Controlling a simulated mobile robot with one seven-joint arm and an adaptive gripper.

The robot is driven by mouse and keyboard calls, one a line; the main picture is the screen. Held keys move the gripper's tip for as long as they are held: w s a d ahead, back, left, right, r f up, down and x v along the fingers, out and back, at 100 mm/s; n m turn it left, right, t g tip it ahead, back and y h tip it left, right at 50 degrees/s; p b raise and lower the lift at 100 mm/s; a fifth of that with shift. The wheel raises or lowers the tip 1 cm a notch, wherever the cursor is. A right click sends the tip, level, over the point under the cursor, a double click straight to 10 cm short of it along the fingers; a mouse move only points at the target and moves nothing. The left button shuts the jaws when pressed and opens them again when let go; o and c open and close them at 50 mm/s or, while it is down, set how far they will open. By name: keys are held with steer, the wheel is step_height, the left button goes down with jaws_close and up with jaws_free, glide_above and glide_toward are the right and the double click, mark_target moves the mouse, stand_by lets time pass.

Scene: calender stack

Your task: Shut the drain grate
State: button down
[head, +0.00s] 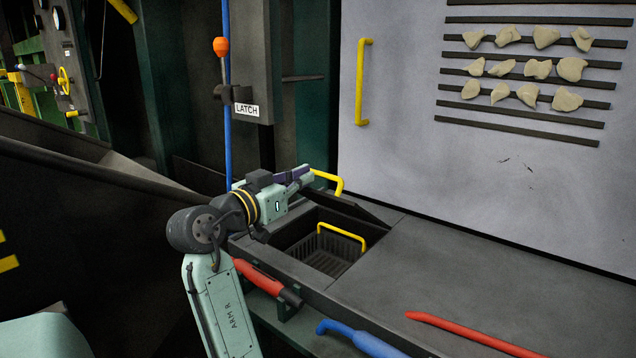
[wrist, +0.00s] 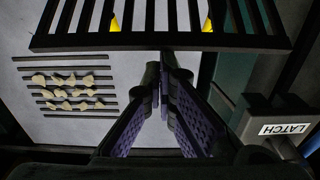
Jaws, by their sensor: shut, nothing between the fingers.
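The drain grate (wrist: 160,42) is a black barred panel across the top of the wrist view, with the yellow feet of its handle showing. In the head view its yellow handle (head: 330,181) stands just right of my gripper (head: 307,173), above the back of the drain opening (head: 287,238). The grate appears raised off the opening; my arm hides part of it. My gripper is shut and empty; its purple-padded fingers (wrist: 165,62) reach close to the grate's edge in the wrist view. I cannot tell whether they touch it.
A dark basket (head: 328,257) with a yellow handle sits inside the opening. A red-handled tool (head: 266,281), a blue tool (head: 358,337) and a red bar (head: 470,334) lie along the front. A grey door (head: 400,150) stands behind; a latch post (head: 249,60) rises behind my arm.

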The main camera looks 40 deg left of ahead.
steer(key=shift+t, duration=0.3)
steer(key=s+f+b, duration=0.1)
steer(key=f, duration=0.1)
steer(key=s+f+b, duration=0.2)
steer(key=f, duration=0.1)
steer(key=s+f+b, duration=0.1)
steer(key=f+b, duration=0.1)
steer(key=f, duration=0.1)
steer(key=shift+s+d+f, duration=0.1)
steer(key=shift+s+d, duration=0.05)
steer(key=shift+d, duration=0.15)
steer(key=shift+s+f+t+b, duration=0.3)
steer(key=shift+s+f+b, duration=0.05)
steer(key=shift+b, duration=0.25)
steer(key=shift+d+f+b, duration=0.1)
steer(key=shift+f+b, duration=0.15)
steer(key=shift+b, duration=0.1)
steer(key=shift+w+f, duration=0.25)
steer(key=shift+f, duration=0.05)
steer(key=shift+r, duration=0.2)
